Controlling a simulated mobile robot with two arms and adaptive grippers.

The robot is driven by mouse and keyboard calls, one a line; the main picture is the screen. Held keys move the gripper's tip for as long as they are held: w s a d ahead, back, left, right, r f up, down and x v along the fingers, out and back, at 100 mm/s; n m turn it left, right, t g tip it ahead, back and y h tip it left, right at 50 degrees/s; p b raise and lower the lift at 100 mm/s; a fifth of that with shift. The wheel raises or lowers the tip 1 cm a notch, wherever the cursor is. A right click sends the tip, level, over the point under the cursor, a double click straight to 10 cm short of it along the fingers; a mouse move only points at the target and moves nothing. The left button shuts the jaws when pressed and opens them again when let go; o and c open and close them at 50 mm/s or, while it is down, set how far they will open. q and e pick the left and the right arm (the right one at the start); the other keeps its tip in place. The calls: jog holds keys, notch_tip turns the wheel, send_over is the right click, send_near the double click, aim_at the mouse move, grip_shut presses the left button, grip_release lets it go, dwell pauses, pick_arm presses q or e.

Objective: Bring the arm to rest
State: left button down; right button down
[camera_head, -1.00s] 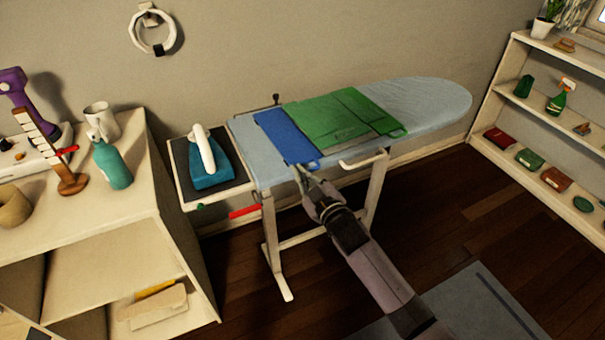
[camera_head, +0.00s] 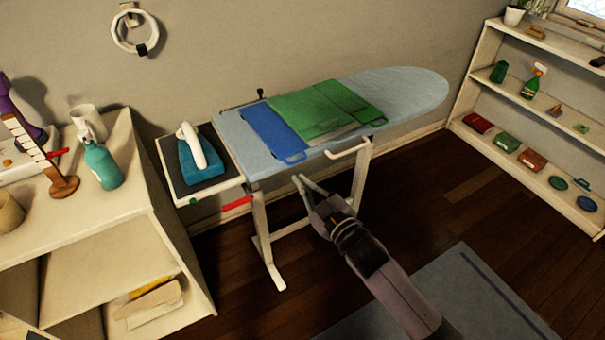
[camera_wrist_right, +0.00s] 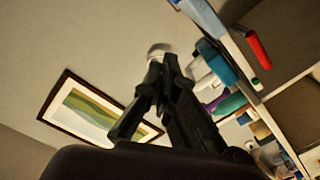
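My right arm comes in from the lower right in the head view. Its gripper (camera_head: 299,178) is in front of the ironing board's near edge and below it, apart from the cloths. Its two fingers show a small gap with nothing between them. The right wrist view shows the dark fingers (camera_wrist_right: 163,68) pointing up, also empty. My left gripper is not in view. A folded blue cloth (camera_head: 272,132) and a folded green cloth (camera_head: 315,112) lie side by side on the ironing board (camera_head: 405,90).
A teal iron (camera_head: 199,160) stands on the board's dark rest at the left. A white table (camera_head: 145,180) with a teal bottle (camera_head: 102,165) is at the left. Shelves (camera_head: 500,75) stand at the right. Dark floor (camera_head: 430,190) lies open between board and shelves.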

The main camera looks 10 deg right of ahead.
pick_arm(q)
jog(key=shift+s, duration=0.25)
pick_arm(e)
jog(key=shift+d+f, duration=0.1)
jog(key=s+d+f+m+g+h, duration=0.25)
jog(key=s+f, duration=0.25)
jog(key=f, duration=0.7)
jog(key=s+d+f+m+g+h, duration=0.1)
jog(key=s+d+f+g, duration=0.3)
jog(key=f, duration=0.8)
jog(key=s+d+f+m+g+h, duration=0.1)
jog(key=s+d+f+m, duration=0.3)
jog(key=f, duration=0.8)
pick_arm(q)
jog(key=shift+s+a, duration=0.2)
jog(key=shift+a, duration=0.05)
pick_arm(e)
jog(key=s+d+f+g, duration=0.1)
jog(key=s+f, duration=0.5)
jog(key=s, duration=0.6)
jog(key=s+d+f+g+h, duration=0.1)
jog(key=s+f+g, duration=0.3)
jog(key=s, duration=0.8)
jog(key=s+d+f+g+h, duration=0.1)
jog(key=s+f+g, duration=0.2)
jog(key=s+f, duration=0.4)
jog(key=s+m, duration=0.1)
jog(key=s, duration=0.4)
jog(key=shift+f, duration=0.35)
jog(key=shift+w+d, duration=0.1)
